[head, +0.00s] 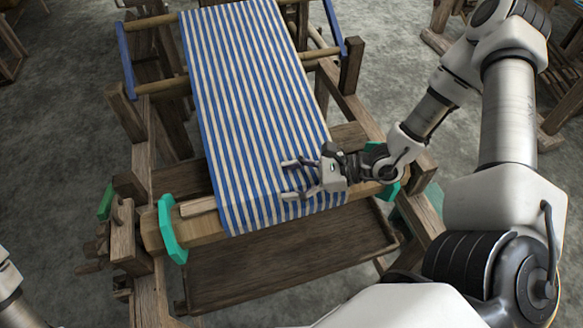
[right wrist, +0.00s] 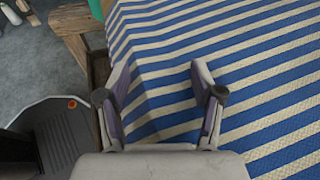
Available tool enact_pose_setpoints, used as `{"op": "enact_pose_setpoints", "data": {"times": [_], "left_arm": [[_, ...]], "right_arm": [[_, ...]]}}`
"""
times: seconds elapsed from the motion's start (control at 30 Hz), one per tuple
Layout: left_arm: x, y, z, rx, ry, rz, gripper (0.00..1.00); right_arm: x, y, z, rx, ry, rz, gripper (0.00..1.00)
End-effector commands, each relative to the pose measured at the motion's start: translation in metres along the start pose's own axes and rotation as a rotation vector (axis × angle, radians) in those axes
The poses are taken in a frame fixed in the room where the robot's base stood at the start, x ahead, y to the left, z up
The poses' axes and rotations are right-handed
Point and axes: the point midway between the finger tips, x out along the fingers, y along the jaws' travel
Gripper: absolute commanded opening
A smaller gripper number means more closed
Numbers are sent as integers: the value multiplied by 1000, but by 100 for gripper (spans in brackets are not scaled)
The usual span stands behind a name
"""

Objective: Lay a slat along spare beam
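My right gripper (head: 288,180) is open over the striped cloth, near the front beam's right half. In the right wrist view its two fingers (right wrist: 160,80) stand apart with only blue and white cloth (right wrist: 240,60) between and beyond them; nothing is held. A pale wooden slat-like piece (head: 198,207) lies along the front beam (head: 205,228) at its left end; the cloth hides where it continues. I cannot tell whether this is the spare beam. My left gripper is out of the head view; a bit of my left arm shows at the lower left edge.
Teal end discs (head: 171,230) flank the front beam. The striped cloth (head: 250,90) runs back over the wooden loom frame. A dark wooden board (head: 285,265) lies below the beam. Blue side bars (head: 126,60) stand at the back. Grey floor surrounds the loom.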

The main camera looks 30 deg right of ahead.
Motion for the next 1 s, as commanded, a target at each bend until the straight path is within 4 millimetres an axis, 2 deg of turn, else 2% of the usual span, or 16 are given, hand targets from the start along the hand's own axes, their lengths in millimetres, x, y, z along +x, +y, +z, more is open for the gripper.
{"op": "enact_pose_setpoints", "data": {"times": [0.27,0.37,0.7,0.83,1.0], "left_arm": [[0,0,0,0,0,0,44],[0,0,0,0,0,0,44],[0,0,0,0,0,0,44],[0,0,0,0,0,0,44],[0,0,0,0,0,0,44]], "right_arm": [[-2,-2,6,-2,-2,-2,66],[-6,-4,18,-1,-4,-5,66],[-28,-13,78,-4,-9,-4,66],[-33,-14,89,-3,-5,-2,66],[-34,-14,93,-1,0,0,66]]}}
